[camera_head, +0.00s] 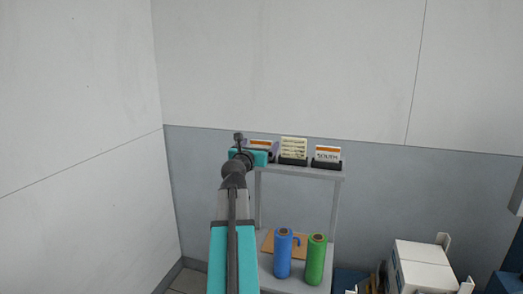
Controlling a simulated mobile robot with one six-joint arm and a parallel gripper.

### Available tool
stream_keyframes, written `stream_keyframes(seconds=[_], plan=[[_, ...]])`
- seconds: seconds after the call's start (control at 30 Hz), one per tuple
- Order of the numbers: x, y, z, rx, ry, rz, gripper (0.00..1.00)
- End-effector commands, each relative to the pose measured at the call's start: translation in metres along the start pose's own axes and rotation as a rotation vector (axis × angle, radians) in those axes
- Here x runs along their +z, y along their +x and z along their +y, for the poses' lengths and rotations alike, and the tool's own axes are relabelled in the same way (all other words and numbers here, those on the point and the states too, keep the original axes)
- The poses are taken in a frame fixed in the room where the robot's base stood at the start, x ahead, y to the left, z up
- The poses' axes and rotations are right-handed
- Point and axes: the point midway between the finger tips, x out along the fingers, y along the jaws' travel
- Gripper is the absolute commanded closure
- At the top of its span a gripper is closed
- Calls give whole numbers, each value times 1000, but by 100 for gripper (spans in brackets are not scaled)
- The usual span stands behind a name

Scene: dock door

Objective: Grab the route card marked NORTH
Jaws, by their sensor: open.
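A card with an orange band (260,143) stands at the left end of the shelf top; its lower part and any word on it are hidden behind my gripper. My gripper (262,150) is open, in front of this card in the picture; I cannot tell whether they touch. A card marked SOUTH (327,154) stands upright in a dark holder at the right end. No readable NORTH marking shows.
Between them a pale yellow card with lines of writing (293,146) stands in a dark holder. The grey shelf (316,173) holds a blue roll (283,256) and a green roll (316,262) lower down. White boxes (424,264) are at right; a wall (80,120) is at left.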

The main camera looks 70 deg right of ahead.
Motion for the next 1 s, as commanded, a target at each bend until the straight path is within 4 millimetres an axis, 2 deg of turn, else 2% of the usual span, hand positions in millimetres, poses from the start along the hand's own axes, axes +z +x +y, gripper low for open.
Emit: stream_keyframes(seconds=[0.6,0.87,1.0], plan=[[0,2,0,0,0,-1,9],[0,2,0,0,0,-1,53],[0,2,0,0,0,-1,54]])
